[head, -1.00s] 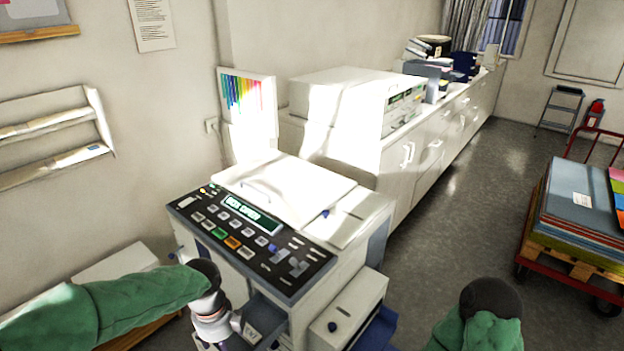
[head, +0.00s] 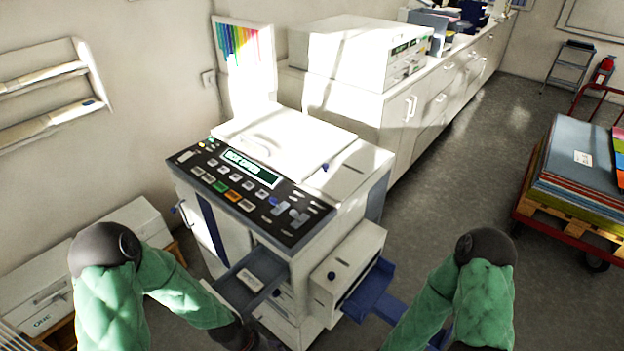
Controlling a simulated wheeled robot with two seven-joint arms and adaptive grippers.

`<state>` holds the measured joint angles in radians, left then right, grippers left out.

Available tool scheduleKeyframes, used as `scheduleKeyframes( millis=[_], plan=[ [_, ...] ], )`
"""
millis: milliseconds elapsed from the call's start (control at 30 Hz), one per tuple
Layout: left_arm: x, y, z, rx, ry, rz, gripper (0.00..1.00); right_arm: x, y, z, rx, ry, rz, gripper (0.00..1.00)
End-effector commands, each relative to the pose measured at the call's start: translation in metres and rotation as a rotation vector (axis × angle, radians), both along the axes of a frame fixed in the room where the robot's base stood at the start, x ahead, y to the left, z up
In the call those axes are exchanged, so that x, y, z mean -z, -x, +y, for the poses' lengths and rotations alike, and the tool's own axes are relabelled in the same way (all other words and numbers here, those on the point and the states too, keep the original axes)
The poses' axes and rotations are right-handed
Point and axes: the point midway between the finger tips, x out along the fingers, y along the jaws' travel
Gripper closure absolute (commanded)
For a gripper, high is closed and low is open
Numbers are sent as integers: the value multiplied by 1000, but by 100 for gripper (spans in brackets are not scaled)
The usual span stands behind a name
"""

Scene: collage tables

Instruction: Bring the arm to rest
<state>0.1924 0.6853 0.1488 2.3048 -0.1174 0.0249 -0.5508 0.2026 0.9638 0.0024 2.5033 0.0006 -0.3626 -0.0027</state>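My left arm (head: 165,285), in a green quilted sleeve with a dark elbow cap, is bent at the lower left. Its forearm runs down to the right, to a dark wrist at the bottom edge in front of the copier (head: 283,205). The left gripper's fingers are not visible. My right arm (head: 478,300) is bent at the lower right, with its elbow up and its forearm running down to the left. Its gripper is out of the picture. I see nothing held by either arm.
The copier's open grey drawer (head: 247,283) is close to my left forearm. A blue tray (head: 372,290) juts from its right side near my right forearm. A red cart (head: 560,222) with stacked boards stands at right. The floor between is clear.

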Motion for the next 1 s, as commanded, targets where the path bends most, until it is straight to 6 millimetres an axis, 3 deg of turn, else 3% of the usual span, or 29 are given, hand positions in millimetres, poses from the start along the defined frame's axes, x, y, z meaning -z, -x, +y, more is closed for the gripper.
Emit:
scheduleKeyframes(
  millis=[33, 200, 500, 1000],
  plan=[
    [12, 12, -2, -97, 5, 41, 21, 0, 0, 0, 0, 0, 0, 20],
    [38, 37, -7, -381, 5, 132, 21, 0, 0, 0, 0, 0, 0, 20],
    [66, 76, -11, -748, -11, 256, 21, 0, 0, 0, 0, 0, 0, 20],
    [133, 59, -22, -677, -6, 198, 21, 80, 0, 0, 0, 0, 0, 20]
  ],
)
